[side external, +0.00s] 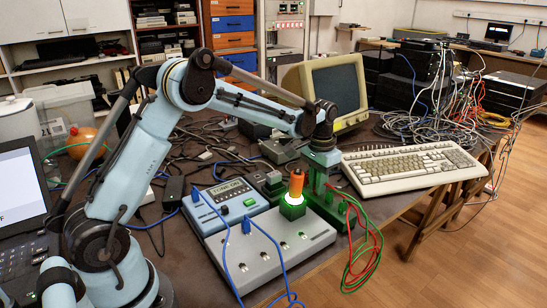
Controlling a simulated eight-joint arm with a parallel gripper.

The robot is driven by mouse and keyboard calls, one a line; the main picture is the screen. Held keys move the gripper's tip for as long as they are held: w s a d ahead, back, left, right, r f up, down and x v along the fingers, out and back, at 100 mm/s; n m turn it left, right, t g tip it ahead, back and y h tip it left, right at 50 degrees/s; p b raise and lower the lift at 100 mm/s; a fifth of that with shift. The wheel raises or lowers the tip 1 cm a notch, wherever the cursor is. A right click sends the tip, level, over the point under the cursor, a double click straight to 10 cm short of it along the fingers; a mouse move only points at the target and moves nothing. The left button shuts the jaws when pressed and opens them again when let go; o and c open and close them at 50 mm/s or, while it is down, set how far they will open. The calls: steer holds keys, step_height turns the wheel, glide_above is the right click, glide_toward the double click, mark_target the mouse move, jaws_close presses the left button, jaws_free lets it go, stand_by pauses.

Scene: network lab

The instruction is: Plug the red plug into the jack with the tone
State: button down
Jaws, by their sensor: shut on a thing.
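My gripper (323,188) points down at the green rack (336,208) on the right of the work area. Its jaws are shut at the upper end of a red cable (378,240), where the red plug appears to be; the plug itself is too small and hidden to make out. A green cable hangs beside the red one. A grey jack box (270,255) with a row of small jacks lies left of the rack. A blue-grey tone unit (228,205) with a lit display stands behind it. An orange probe (297,184) stands upright in a green, glowing holder (293,207).
A blue plug (246,226) with a blue cable is at the jack box, another at the tone unit. A keyboard (413,167) lies to the right, a monitor (335,90) behind. Loose black cables clutter the table. The table's front edge is close to the jack box.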

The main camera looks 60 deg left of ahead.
steer(key=shift+r, duration=0.15)
steer(key=shift+r, duration=1.95)
